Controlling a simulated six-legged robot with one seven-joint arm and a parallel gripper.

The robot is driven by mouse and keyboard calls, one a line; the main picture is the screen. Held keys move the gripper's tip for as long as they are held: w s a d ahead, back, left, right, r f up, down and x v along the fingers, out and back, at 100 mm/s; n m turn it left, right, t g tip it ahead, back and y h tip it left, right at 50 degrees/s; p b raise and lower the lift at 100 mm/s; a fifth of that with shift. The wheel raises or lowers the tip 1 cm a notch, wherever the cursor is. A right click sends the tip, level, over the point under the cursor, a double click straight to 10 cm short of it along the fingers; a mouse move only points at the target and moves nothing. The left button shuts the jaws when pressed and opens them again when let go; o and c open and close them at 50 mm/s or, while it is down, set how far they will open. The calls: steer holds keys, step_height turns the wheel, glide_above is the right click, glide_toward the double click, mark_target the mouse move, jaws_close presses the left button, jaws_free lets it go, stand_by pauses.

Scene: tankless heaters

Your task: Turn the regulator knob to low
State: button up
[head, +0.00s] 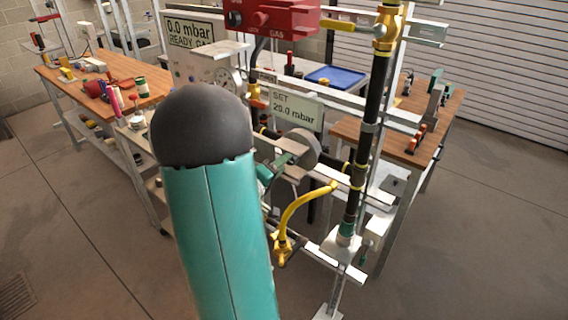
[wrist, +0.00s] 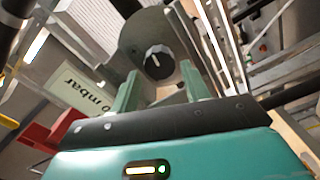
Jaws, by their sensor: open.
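The regulator knob (wrist: 159,63) is a dark round dial with a white pointer mark, set in the face of a grey round housing (wrist: 140,32) in the wrist view. In the head view the grey housing (head: 303,148) is right of my arm, and the knob face cannot be made out. My gripper (wrist: 160,72) is open, its two green fingers apart, with the knob appearing between their tips. I cannot tell whether either finger touches it. In the head view my gripper (head: 278,165) is partly hidden behind my teal arm, close to the housing.
A sign reading "SET 20.0 mbar" (head: 297,108) is above the housing. A red box (head: 272,18) is above. Wooden benches stand at both sides; open floor lies left.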

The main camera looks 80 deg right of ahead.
steer(key=shift+x, duration=0.8)
steer(key=c, duration=0.7)
steer(key=n, duration=0.5)
steer(key=shift+n, duration=0.3)
steer(key=n, duration=0.5)
